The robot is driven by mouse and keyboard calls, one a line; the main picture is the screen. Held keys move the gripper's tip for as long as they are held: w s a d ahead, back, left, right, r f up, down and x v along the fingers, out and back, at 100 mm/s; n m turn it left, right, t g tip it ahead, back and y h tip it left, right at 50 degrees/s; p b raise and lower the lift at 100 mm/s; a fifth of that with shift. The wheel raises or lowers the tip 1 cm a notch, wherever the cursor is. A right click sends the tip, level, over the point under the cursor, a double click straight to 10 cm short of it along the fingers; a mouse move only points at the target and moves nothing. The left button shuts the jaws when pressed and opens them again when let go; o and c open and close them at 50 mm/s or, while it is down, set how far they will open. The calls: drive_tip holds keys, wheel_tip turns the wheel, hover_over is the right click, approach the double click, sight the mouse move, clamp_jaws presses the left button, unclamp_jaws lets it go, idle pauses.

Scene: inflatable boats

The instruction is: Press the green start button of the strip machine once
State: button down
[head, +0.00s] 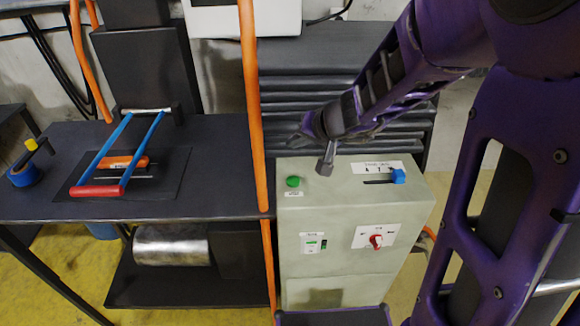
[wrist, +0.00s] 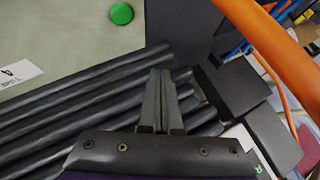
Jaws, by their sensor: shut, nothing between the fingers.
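The green start button (head: 293,181) sits at the top left of the grey-green control box of the strip machine (head: 350,215), with a small white label below it. It also shows in the wrist view (wrist: 121,13), near the top edge and left of the fingertips. My gripper (head: 325,170) is shut and empty. In the head view its fingertips are a little right of the button and slightly higher in the picture. They look apart from the button; how high they are above the panel I cannot tell. In the wrist view the gripper (wrist: 160,72) points toward dark ribbed slats.
A blue slider (head: 398,176) and a red knob (head: 376,240) are on the same box. An orange hose (head: 252,100) runs upright just left of it. A dark table (head: 220,190) with a blue-and-red handle frame (head: 120,155) and a blue tape roll (head: 24,175) stands left.

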idle(0.3)
drive_tip(key=b, duration=0.6)
hover_over(295, 183)
wheel_tip(295, 183, down, 8)
drive_tip(key=shift+r, duration=0.1)
drive_tip(key=shift+f, duration=0.5)
drive_tip(key=shift+f, duration=0.1)
idle(1.3)
drive_tip(key=shift+f, duration=0.3)
drive_tip(key=shift+f, duration=0.45)
idle(0.8)
drive_tip(key=shift+r+p, duration=0.45)
drive_tip(key=shift+r, duration=0.4)
